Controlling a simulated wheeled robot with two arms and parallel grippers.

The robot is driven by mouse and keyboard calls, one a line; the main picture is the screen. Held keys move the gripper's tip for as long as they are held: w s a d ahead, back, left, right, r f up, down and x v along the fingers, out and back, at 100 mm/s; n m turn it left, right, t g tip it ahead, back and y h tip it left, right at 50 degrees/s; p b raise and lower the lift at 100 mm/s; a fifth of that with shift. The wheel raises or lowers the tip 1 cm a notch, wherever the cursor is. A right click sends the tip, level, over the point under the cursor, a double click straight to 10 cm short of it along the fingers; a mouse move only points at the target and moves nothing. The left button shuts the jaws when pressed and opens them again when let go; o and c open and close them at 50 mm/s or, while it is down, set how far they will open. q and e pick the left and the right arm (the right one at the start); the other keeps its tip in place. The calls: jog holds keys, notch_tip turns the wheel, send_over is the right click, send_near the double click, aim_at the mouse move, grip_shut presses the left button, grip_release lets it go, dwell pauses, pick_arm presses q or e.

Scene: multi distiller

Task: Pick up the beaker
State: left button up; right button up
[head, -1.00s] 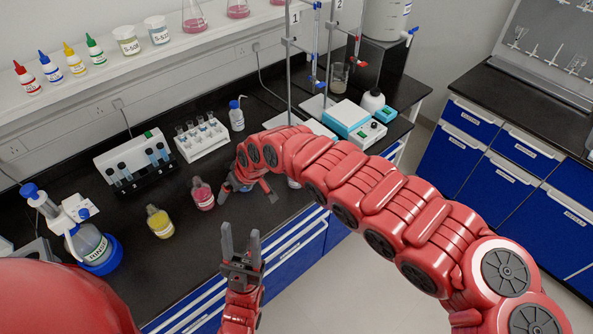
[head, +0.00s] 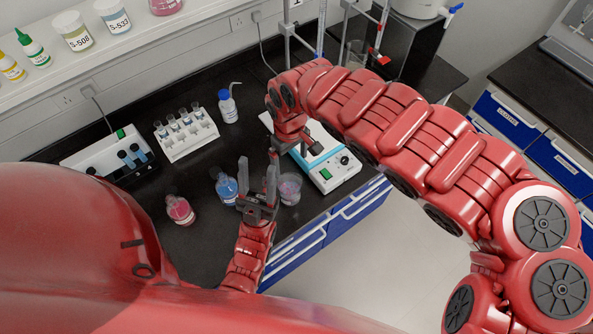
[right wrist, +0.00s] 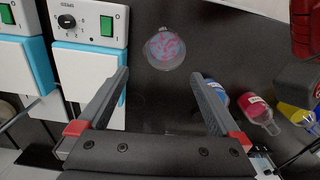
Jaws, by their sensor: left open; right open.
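A small clear beaker (head: 289,188) with pink and blue contents stands upright on the black bench near its front edge. It also shows in the right wrist view (right wrist: 164,50), beyond and roughly between the fingertips. My right gripper (head: 303,147) is open and empty, above the bench behind the beaker in the head view; its arm arches over from the right. The open fingers (right wrist: 160,75) fill the lower right wrist view, apart from the beaker.
A blue bottle (head: 226,187) and a pink bottle (head: 180,210) stand left of the beaker. A white and blue stirrer unit (head: 335,170) is close on its right. A tube rack (head: 187,137) and a wash bottle (head: 228,106) stand farther back.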

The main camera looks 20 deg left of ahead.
jog(key=b, duration=0.6)
send_near(290, 181)
jog(key=s, duration=0.3)
jog(key=f+b, duration=0.1)
jog(key=f, duration=0.1)
jog(key=d+f+b, duration=0.1)
jog(key=f, duration=0.1)
jog(key=shift+w+f, duration=0.15)
jog(key=shift+w, duration=0.05)
jog(key=shift+f, duration=0.35)
jog(key=shift+s+f, duration=0.2)
jog(key=shift+f, duration=0.2)
jog(key=shift+s+f+p, duration=0.1)
jog(key=shift+f+p, duration=0.25)
jog(key=shift+p, duration=0.2)
notch_tip(290, 181, down, 4)
jog(key=shift+a+r+p, duration=0.1)
jog(key=shift+r+p, duration=0.1)
jog(key=shift+p, duration=0.35)
jog(key=shift+f, duration=0.45)
